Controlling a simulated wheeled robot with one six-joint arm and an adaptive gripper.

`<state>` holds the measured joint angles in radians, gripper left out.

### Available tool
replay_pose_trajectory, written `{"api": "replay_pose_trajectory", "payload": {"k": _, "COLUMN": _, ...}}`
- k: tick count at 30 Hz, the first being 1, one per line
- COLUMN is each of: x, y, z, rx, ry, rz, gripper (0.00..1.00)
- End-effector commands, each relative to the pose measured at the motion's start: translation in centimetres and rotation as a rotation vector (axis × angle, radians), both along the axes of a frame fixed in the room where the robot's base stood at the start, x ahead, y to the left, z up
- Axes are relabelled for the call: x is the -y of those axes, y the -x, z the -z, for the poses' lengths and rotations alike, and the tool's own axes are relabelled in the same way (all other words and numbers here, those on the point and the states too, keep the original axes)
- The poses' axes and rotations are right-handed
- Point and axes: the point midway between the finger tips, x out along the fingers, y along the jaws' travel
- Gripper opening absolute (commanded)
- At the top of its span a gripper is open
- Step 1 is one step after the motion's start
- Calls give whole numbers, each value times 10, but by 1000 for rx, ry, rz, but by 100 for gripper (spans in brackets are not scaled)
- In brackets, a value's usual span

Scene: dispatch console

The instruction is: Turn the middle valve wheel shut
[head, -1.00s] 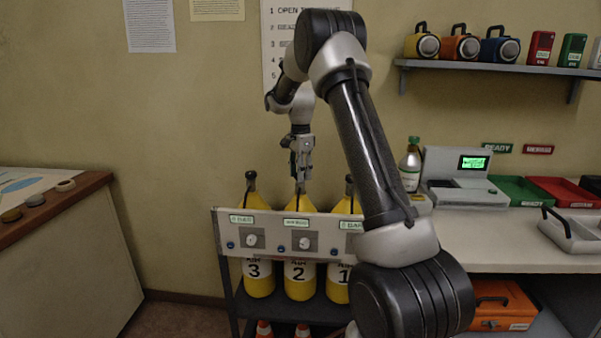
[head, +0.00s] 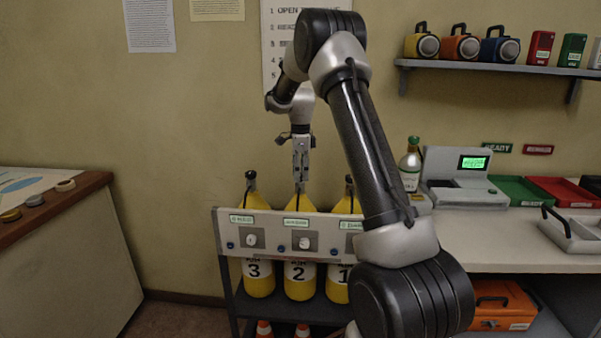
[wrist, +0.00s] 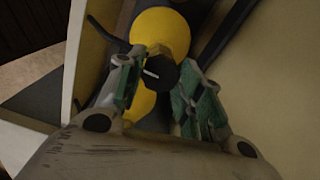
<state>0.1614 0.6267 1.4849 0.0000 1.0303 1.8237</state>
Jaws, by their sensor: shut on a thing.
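The middle yellow cylinder (head: 300,288), marked 2, stands in the rack between cylinders 3 and 1. Its black valve wheel (wrist: 161,76), with a pale mark on top, shows in the wrist view at the top of the yellow bottle. My gripper (head: 300,182) points straight down over this cylinder. In the wrist view my gripper's green-padded fingers (wrist: 164,80) stand on both sides of the wheel and are shut on it. In the head view the fingers hide most of the wheel. How far it is turned cannot be told.
Cylinder 3 (head: 257,280) is on the left and cylinder 1 (head: 338,284) on the right, partly behind my arm. A pale gauge panel (head: 275,242) crosses in front of the bottles. A green-capped bottle (head: 410,168) stands on the counter to the right.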

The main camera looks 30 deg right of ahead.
Motion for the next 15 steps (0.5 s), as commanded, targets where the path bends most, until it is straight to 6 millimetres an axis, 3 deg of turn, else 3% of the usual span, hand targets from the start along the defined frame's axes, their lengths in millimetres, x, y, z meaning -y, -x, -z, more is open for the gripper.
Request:
{"api": "replay_pose_trajectory", "payload": {"k": 7, "x": 0, "y": -1, "z": -1, "rx": 2, "ry": 0, "rz": -1, "gripper": 12}}
{"api": "replay_pose_trajectory", "payload": {"k": 8, "x": 0, "y": -1, "z": -1, "rx": 2, "ry": 0, "rz": -1, "gripper": 42}}
{"api": "replay_pose_trajectory", "payload": {"k": 9, "x": 0, "y": -1, "z": -1, "rx": 2, "ry": 1, "rz": -1, "gripper": 49}}
{"api": "replay_pose_trajectory", "payload": {"k": 11, "x": 0, "y": 0, "z": -1, "rx": 2, "ry": 1, "rz": -1, "gripper": 58}}
{"api": "replay_pose_trajectory", "payload": {"k": 15, "x": 0, "y": 0, "z": 0, "rx": 1, "ry": 0, "rz": -1, "gripper": 58}}
